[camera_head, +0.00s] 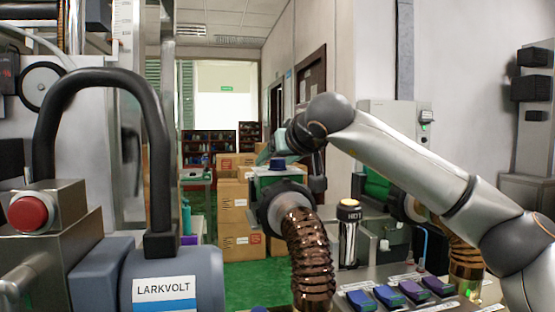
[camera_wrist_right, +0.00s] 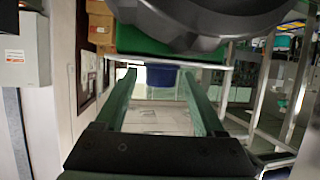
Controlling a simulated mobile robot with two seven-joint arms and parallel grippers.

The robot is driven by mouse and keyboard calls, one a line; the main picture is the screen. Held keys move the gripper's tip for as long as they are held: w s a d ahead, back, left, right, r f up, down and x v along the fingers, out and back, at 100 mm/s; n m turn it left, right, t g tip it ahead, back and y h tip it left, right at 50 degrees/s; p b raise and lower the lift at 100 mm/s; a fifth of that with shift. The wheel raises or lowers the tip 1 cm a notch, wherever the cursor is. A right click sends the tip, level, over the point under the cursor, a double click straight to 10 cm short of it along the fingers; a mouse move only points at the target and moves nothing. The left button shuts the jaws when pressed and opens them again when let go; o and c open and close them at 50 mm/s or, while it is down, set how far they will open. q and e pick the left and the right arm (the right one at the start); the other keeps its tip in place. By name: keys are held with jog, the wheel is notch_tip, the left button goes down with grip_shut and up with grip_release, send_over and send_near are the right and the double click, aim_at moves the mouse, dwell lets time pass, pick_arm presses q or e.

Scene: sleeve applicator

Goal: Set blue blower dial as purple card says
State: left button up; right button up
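The blue dial (camera_head: 278,164) sits on top of the blower housing, above the coppery ribbed hose (camera_head: 312,255). In the right wrist view the dial (camera_wrist_right: 161,75) shows between the fingertips. My right gripper (camera_head: 291,147) reaches in from the right at the dial. Its two green fingers (camera_wrist_right: 159,76) are apart, with a visible gap on each side of the dial, so it is open. A small purple patch (camera_head: 190,240) shows low behind the grey machine; I cannot tell whether it is the purple card, and no writing is readable. My left gripper is not in view.
A panel with blue and purple switches (camera_head: 388,296) is at lower right. Cardboard boxes (camera_head: 234,200) stand behind on green floor.

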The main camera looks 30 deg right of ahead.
grip_shut()
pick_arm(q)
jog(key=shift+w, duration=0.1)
